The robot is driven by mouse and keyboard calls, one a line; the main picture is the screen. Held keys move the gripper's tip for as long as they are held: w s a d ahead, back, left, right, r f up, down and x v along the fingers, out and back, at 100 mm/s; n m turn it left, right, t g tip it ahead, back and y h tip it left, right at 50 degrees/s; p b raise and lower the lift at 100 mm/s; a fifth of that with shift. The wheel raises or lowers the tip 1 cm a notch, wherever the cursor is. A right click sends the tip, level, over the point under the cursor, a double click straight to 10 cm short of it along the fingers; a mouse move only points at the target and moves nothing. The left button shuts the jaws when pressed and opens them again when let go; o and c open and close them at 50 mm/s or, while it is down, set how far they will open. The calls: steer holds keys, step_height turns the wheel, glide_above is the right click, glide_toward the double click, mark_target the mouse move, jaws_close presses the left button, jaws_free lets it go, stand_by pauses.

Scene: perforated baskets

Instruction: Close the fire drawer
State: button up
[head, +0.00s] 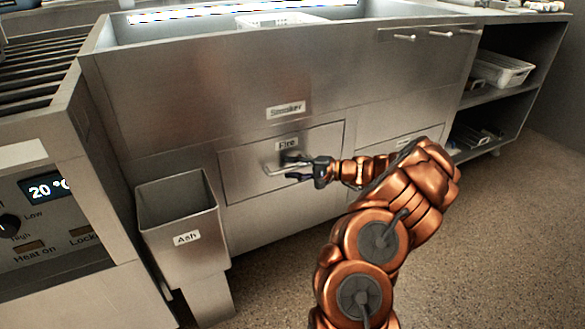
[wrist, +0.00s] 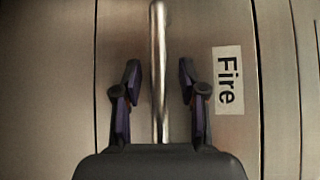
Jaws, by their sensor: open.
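The fire drawer (head: 239,178) is a steel front with a "Fire" label (head: 287,143) in the lower cabinet in the head view. It looks about flush with the cabinet; a small gap cannot be ruled out. Its bar handle (head: 272,170) also shows in the wrist view (wrist: 158,40). My gripper (head: 287,168) is at the handle, reaching in from the right. In the wrist view my gripper (wrist: 159,72) is open, with one finger on each side of the bar and gaps on both sides. Part of the handle is hidden behind my gripper in the head view.
An open "Ash" bin (head: 180,262) stands at the left below the drawer. A control panel (head: 45,215) is farther left. The "Smoker" front (head: 200,90) is above. A shelf with a white perforated basket (head: 500,70) is at the right. Floor (head: 500,250) is clear at the right.

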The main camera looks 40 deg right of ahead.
steer(key=shift+s, duration=0.1)
steer(key=v, duration=1.2)
